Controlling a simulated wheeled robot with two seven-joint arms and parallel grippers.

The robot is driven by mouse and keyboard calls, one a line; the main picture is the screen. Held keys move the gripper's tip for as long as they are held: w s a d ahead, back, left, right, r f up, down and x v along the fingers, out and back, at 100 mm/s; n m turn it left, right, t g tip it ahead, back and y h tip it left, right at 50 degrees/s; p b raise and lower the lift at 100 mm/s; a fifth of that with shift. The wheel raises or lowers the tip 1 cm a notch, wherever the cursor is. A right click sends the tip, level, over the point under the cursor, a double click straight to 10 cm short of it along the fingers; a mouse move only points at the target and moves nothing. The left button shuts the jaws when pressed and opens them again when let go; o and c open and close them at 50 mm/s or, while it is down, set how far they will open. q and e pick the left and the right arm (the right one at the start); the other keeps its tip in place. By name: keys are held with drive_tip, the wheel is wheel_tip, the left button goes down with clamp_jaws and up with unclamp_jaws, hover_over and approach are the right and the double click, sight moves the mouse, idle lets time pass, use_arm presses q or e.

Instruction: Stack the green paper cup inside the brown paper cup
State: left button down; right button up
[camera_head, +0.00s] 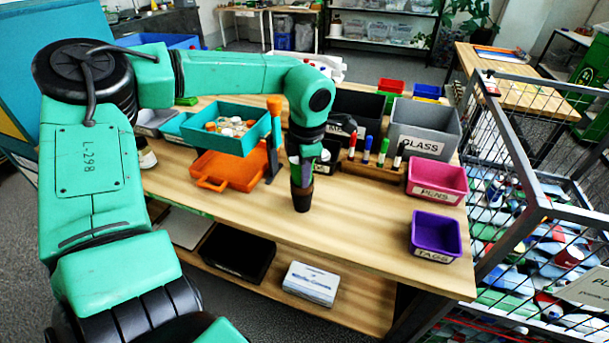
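My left gripper (301,172) points straight down over the middle of the wooden table, at the end of my teal arm. I cannot make out the green paper cup; the gripper hides the brown cup's mouth. My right gripper is not in view.
Pink PENS (437,181) and purple TAGS (436,235) bins stand right. The table's front middle is clear.

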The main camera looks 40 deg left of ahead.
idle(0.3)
use_arm(q)
drive_tip(key=c, duration=1)
unclamp_jaws()
drive_tip(key=shift+o, duration=0.2)
drive_tip(key=shift+r+p, duration=2.75)
drive_tip(key=shift+r, duration=1.8)
drive_tip(key=shift+f, duration=0.1)
